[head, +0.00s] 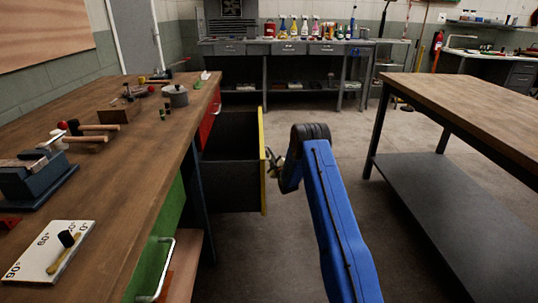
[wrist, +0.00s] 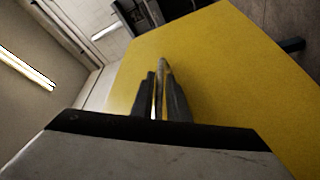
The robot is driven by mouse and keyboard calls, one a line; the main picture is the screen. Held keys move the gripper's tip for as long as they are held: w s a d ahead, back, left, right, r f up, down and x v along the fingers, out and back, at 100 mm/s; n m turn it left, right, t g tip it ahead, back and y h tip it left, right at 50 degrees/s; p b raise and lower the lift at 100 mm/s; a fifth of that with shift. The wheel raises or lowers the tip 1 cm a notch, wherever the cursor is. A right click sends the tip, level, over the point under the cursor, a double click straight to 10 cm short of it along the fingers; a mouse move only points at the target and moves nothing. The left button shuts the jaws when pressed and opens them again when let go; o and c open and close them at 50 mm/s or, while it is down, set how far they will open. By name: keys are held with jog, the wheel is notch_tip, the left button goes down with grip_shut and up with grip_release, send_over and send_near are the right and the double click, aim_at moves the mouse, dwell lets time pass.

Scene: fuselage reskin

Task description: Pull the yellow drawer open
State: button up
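The yellow drawer (head: 231,185) stands well out from the left workbench in the head view, its dark box open at the top. Its yellow front shows edge-on there and fills much of the wrist view (wrist: 230,75). My gripper (head: 272,163) is at the outer side of this front. In the wrist view my gripper's fingers (wrist: 160,95) are close together on both sides of a thin, light metal bar, which looks like the drawer's handle (wrist: 161,72). The gripper hides most of the handle in the head view.
The wooden workbench (head: 130,150) on the left carries mallets, a pot and a vise. A red drawer (head: 210,117) and a green drawer (head: 153,262) are in it. A second table (head: 480,105) stands at right. Floor (head: 335,125) between is clear.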

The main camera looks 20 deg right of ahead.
jog(key=shift+s, duration=0.1)
jog(key=v, duration=1.7)
jog(key=shift+s+a, duration=0.1)
notch_tip(320, 180, up, 9)
jog(key=a+m+g, duration=0.1)
jog(key=a+g, duration=0.1)
jog(key=s+a+r+m+g+h, duration=0.1)
jog(key=s+a+r+m+g, duration=0.15)
jog(key=s+r, duration=0.6)
jog(key=s+a+r+m+g+h, duration=0.15)
jog(key=s+a+r+g, duration=0.35)
jog(key=r, duration=0.6)
jog(key=s+a+r+m+g, duration=0.1)
jog(key=s+a+r+m, duration=0.15)
jog(key=s, duration=0.95)
jog(key=s+a+r+m+g, duration=0.1)
jog(key=s+a+r+m, duration=0.15)
jog(key=s, duration=0.95)
jog(key=s+a+m+g+y, duration=0.1)
jog(key=s+a+g, duration=0.1)
jog(key=s, duration=1.1)
jog(key=s+a+f+m+g, duration=0.1)
jog(key=s+a+g, duration=0.1)
jog(key=s, duration=1.2)
jog(key=shift+f+y, duration=0.3)
jog(key=shift+y, duration=0.05)
